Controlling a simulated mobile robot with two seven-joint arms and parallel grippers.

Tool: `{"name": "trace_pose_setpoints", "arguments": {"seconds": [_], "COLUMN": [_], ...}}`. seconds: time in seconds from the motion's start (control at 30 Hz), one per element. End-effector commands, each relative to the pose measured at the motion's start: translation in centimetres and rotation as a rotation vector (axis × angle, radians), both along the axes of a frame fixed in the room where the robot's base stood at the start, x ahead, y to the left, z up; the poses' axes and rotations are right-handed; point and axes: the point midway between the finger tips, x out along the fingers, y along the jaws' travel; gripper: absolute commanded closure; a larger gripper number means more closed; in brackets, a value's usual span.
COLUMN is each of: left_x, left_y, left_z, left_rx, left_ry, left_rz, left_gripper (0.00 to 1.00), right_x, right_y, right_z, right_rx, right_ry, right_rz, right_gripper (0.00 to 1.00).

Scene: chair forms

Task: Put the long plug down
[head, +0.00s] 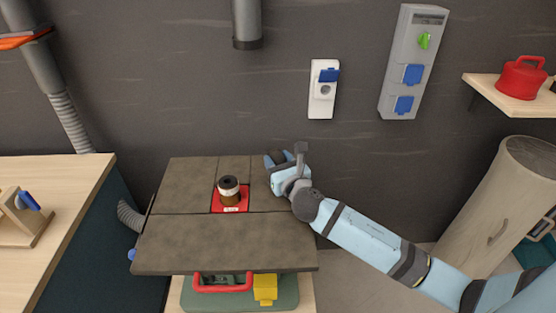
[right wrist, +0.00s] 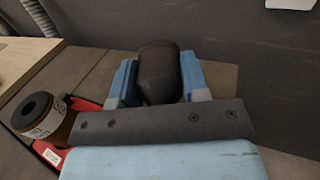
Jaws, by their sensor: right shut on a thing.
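My right gripper (head: 276,163) is at the back right part of the dark stone-like table top (head: 225,243). It is shut on a dark, rounded, cylindrical thing, which I take to be the long plug (right wrist: 160,72). In the right wrist view the plug sits between the two blue fingers, and its lower end is hidden behind the gripper's dark bar. I cannot tell whether it touches the table top. My left gripper is not in view.
A wall socket (head: 323,92) and grey panel (head: 412,62) are behind. A green case (head: 215,297) lies below the table's front. The front table top is clear.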

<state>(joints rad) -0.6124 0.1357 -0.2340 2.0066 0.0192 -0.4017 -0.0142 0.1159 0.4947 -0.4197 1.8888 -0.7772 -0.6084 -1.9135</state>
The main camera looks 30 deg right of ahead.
Motion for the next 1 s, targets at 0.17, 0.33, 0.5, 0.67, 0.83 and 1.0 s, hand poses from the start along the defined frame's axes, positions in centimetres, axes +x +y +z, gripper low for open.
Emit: {"name": "trace_pose_setpoints", "arguments": {"seconds": [0.17,0.33,0.5,0.67,0.83,1.0], "left_x": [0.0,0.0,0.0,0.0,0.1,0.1], "left_y": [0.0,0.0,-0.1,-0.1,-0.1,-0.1], "left_z": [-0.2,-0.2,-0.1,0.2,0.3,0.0], "left_rx": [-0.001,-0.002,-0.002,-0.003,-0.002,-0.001], "left_ry": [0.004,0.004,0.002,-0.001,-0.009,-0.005], "left_rz": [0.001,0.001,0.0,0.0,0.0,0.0], "left_gripper": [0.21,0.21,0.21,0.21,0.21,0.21], "right_x": [0.0,0.0,0.0,0.0,-1.7,-5.6], "right_y": [0.0,0.0,0.0,0.0,0.1,0.3], "right_z": [-0.4,-0.3,-0.3,0.2,0.7,0.7], "right_rx": [0.0,0.0,0.0,0.001,-0.002,-0.001], "right_ry": [-0.001,0.0,0.0,-0.001,0.001,0.002], "right_rz": [0.0,0.0,0.0,0.0,0.002,0.002], "right_gripper": [0.96,0.32,0.32,0.32,0.32,0.32]}}
